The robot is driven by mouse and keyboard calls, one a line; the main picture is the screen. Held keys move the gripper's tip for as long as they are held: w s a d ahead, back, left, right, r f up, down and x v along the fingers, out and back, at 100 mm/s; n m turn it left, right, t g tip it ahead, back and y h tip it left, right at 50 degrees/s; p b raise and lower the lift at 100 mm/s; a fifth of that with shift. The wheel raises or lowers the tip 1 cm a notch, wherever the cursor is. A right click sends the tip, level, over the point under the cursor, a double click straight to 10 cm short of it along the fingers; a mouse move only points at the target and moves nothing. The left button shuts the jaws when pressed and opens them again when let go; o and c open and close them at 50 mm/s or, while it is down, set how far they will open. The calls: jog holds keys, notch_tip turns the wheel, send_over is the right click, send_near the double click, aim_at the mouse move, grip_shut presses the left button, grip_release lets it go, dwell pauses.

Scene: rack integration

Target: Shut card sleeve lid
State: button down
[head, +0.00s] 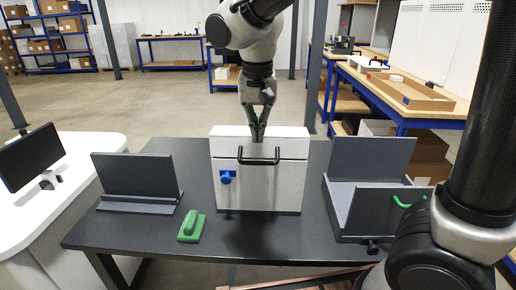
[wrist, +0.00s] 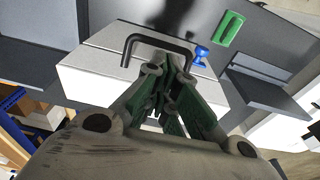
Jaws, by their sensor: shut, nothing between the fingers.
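My gripper (head: 257,137) points down with its green fingers together, at the top of a white box (head: 230,190) in the middle of the dark table. The box has a black bar handle (head: 259,161) and a blue knob (head: 227,177) on its front. In the wrist view my fingers (wrist: 169,70) overlap the handle (wrist: 160,42) in the picture; I cannot tell whether they touch it or the box. A grey tray-like case (head: 345,194) stands at the right with a panel (head: 372,157) raised at its back. I cannot tell which of these is the card sleeve.
A green block with a grip (head: 191,227) lies front left of the white box. A dark slotted stand (head: 138,178) is at the table's left. A green hook (head: 409,202) shows at the case's front panel. Bare tabletop (head: 270,240) lies in front.

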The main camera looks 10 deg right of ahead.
aim_at(259, 146)
notch_tip(259, 146, down, 6)
jog(key=shift+w, duration=0.35)
jog(key=shift+f, duration=0.15)
